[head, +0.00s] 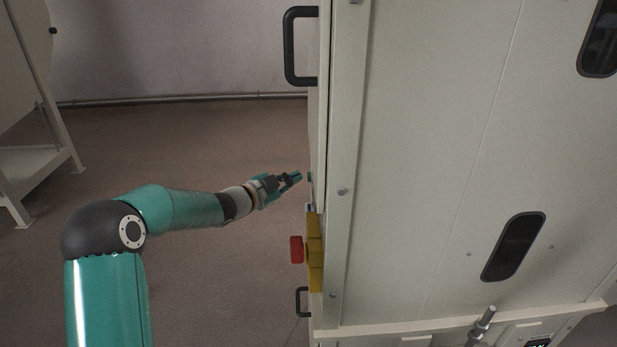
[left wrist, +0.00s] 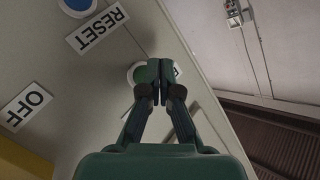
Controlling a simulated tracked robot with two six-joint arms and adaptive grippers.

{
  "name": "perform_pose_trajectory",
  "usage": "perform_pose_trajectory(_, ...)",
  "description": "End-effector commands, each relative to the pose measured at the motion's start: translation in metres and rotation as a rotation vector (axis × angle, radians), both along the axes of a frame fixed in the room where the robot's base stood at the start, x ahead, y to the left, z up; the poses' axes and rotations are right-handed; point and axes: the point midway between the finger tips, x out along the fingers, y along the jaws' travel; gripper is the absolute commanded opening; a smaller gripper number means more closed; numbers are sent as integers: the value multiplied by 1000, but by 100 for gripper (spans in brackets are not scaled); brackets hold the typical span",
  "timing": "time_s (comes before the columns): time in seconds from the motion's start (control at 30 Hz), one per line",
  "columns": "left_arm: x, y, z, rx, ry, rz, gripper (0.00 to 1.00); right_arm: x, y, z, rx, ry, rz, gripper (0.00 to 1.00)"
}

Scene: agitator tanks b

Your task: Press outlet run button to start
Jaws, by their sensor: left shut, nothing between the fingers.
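My left gripper (head: 297,177) reaches in from the left in the head view, its tips close to the side face of the cream cabinet (head: 420,150). It is shut and empty; in the left wrist view its fingers (left wrist: 160,66) are together. A green round button (left wrist: 136,71) with a pale ring shows on the panel behind the fingertips, partly hidden by them. A label beside it is mostly covered and I cannot read it. In the head view the small green button (head: 310,177) is seen edge-on near the tips. I cannot tell whether they touch. My right gripper is not in view.
A blue button (left wrist: 78,5) with a RESET label (left wrist: 97,28) and an OFF label (left wrist: 27,106) are on the same panel. A red knob on a yellow box (head: 314,252) sticks out below. Black handles (head: 290,47) project from the cabinet. Floor to the left is open.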

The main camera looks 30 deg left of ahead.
Motion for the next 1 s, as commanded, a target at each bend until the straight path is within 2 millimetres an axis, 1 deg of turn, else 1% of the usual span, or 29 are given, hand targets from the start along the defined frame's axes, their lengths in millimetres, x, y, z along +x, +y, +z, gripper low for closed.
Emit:
perform_pose_trajectory(0.17,0,1,0,0,1,1,0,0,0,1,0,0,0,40)
perform_pose_trajectory(0.27,-3,5,1,1,1,2,0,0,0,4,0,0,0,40)
perform_pose_trajectory(0.6,-20,34,1,1,2,3,0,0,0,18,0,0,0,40)
perform_pose_trajectory(0.7,-24,39,1,0,1,1,0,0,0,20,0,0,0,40)
perform_pose_trajectory(0.8,-26,43,0,0,1,1,0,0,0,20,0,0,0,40)
perform_pose_trajectory(1.0,-26,43,0,0,0,0,0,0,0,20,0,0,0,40)
